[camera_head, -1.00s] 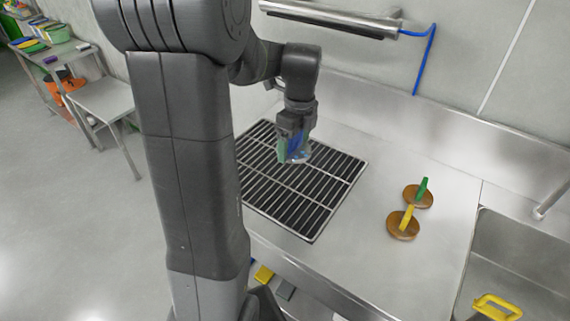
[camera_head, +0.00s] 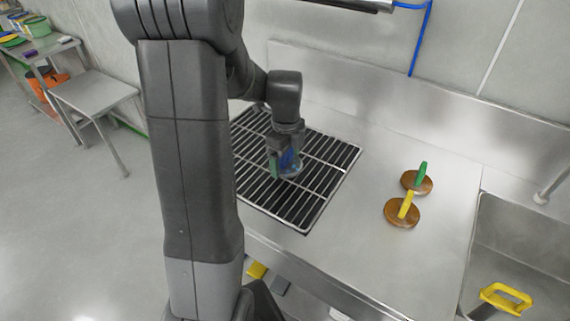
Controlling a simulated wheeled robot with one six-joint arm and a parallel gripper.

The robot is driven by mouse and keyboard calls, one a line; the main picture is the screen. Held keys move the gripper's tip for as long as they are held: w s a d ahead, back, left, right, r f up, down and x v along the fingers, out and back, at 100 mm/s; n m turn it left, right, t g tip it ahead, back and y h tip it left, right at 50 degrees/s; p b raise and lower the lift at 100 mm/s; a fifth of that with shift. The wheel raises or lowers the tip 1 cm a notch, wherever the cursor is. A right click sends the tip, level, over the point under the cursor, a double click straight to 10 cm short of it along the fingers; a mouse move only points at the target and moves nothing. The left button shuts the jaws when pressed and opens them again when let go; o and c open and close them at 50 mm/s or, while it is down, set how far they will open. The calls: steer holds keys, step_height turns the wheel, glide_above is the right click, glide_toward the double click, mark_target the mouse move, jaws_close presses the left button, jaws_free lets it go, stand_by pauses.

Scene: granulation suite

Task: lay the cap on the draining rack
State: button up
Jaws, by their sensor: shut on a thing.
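My gripper (camera_head: 284,163) is over the middle of the draining rack, pointing down. A green patch shows at the left finger. The draining rack (camera_head: 322,190) is a dark grid with pale bars, lying flat on the steel counter. The cap is low over the bars; I cannot tell whether it touches them.
Two round brown things with upright handles, one green (camera_head: 420,176) and one yellow (camera_head: 405,206), stand on the counter right of the rack. A sink (camera_head: 520,255) with a yellow-handled thing (camera_head: 506,298) is at far right. A steel backsplash (camera_head: 400,125) runs behind.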

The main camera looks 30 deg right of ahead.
mark_target(286, 166)
steer(key=shift+f, duration=1.5)
steer(key=shift+f, duration=0.2)
steer(key=o, duration=1.2)
steer(key=shift+r, duration=0.1)
step_height(286, 166, up, 12)
steer(key=shift+r, duration=0.15)
